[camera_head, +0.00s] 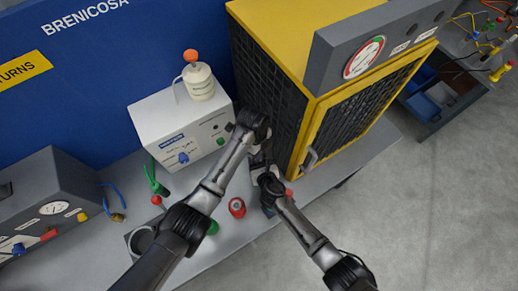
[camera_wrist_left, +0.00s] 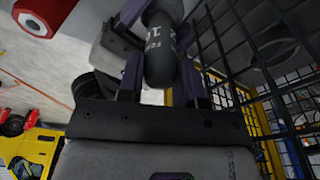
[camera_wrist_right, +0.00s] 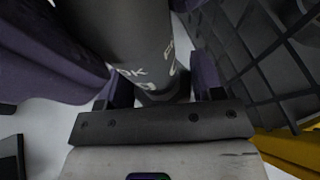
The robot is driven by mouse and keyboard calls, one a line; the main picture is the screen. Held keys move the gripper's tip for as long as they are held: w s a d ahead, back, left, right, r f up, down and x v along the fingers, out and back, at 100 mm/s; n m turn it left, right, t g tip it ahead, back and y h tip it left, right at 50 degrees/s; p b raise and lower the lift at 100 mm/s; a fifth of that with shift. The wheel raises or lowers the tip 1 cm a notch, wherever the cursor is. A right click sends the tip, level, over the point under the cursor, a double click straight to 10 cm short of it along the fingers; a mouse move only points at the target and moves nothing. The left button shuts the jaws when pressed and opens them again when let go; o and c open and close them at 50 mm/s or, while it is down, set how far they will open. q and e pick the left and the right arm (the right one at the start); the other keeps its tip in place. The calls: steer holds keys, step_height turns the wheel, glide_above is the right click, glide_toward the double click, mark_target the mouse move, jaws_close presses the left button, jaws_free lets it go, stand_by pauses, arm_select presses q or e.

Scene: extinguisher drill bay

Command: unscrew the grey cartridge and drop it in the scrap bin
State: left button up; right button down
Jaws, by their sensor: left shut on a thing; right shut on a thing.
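My left gripper (camera_head: 260,158) and my right gripper (camera_head: 268,183) are close together in front of the yellow cage. In the left wrist view a dark grey cartridge with white print (camera_wrist_left: 162,45) lies between the purple fingers, and the left gripper is shut on it. In the right wrist view a grey cylinder with white lettering (camera_wrist_right: 130,35) fills the space between the fingers, and the right gripper is shut on it. I cannot tell whether both hold one body or two joined parts. The arms hide most of this in the head view. I cannot make out which container is the scrap bin.
A grey round container (camera_head: 140,240) stands partly behind my left arm. A red-topped cylinder (camera_head: 237,207) is on the bench beside the grippers. A white box (camera_head: 180,125) carries a bottle (camera_head: 199,83). The yellow cage (camera_head: 350,110) stands close on the right.

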arm_select(q)
steer(key=n, duration=0.5)
steer(key=shift+t, duration=0.3)
steer(key=o, duration=1)
steer(key=shift+r, duration=0.15)
